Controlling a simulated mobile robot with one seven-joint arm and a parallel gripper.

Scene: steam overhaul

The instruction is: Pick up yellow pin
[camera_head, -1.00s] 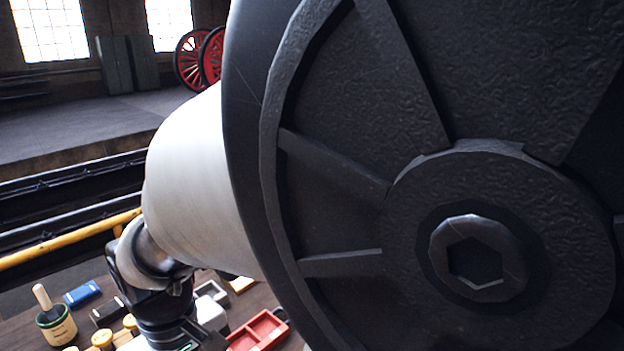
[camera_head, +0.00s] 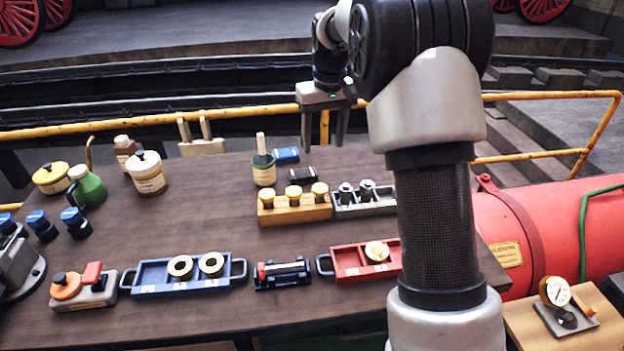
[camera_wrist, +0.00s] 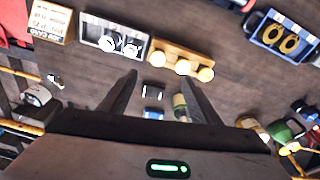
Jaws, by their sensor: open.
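Several yellow-topped pins stand in a row in a wooden block (camera_head: 295,211): a left one (camera_head: 267,196), a middle one (camera_head: 293,192) and a right one (camera_head: 320,190). They also show in the wrist view as a left pin (camera_wrist: 158,58), a middle pin (camera_wrist: 182,67) and a right pin (camera_wrist: 206,74). My gripper (camera_head: 325,138) is open and empty, pointing down above the far side of the table. In the wrist view my gripper (camera_wrist: 160,82) has both fingers apart, with the block beyond the fingertips.
A grey tray with silver pins (camera_head: 364,200) adjoins the block. Behind it stand a green-and-cream pot with a brush (camera_head: 263,168), a blue box (camera_head: 286,155) and a black item (camera_head: 302,173). A blue tray (camera_head: 155,275) and a red tray (camera_head: 349,263) lie nearer. The middle left table is clear.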

